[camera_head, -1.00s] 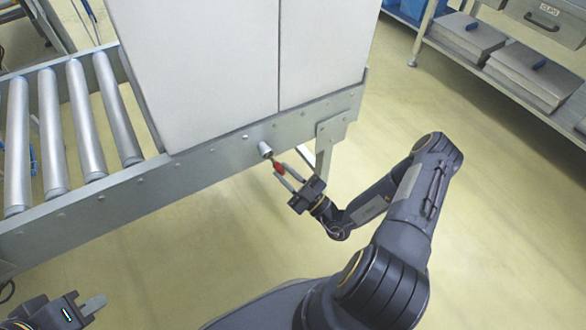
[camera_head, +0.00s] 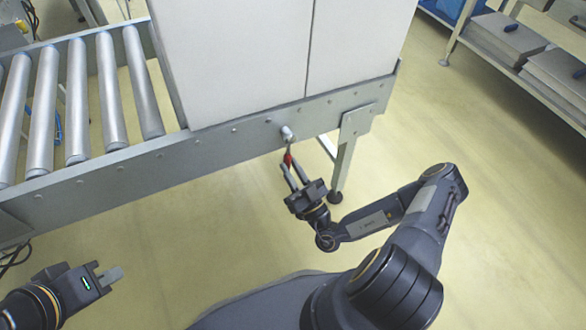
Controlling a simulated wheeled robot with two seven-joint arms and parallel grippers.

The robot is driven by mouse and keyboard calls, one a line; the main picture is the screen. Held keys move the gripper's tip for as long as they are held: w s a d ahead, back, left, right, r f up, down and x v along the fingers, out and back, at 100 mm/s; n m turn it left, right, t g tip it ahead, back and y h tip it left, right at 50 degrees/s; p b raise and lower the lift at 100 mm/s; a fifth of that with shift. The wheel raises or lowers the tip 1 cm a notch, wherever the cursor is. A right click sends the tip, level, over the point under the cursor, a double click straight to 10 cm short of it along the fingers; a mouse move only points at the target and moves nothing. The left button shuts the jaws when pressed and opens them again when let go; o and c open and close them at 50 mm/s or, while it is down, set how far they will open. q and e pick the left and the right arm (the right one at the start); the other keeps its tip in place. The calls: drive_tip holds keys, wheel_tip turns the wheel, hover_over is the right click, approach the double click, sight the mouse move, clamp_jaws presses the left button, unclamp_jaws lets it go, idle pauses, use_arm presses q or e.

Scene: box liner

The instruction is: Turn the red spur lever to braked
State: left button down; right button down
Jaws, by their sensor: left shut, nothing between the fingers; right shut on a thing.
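The red spur lever (camera_head: 288,159) hangs from a pale round pivot (camera_head: 287,133) on the side rail of the conveyor. Its handle points down and only slightly to the side. My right gripper (camera_head: 291,170) is below the pivot with its two fingers around the red handle, shut on it. The fingers hide part of the handle. I see no markings for the lever's positions. My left gripper (camera_head: 112,275) is at the lower left, shut and empty, well away from the lever.
The conveyor's metal side rail (camera_head: 220,142) runs across the view, with rollers (camera_head: 108,95) at the left and a large pale box (camera_head: 240,60) above. A support leg (camera_head: 345,150) stands right of the lever. Shelving (camera_head: 520,75) is at the upper right. The floor between is clear.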

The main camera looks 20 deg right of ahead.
drive_tip(key=c, duration=1.3)
unclamp_jaws()
drive_tip(key=v, duration=0.8)
drive_tip(key=shift+p, duration=0.4)
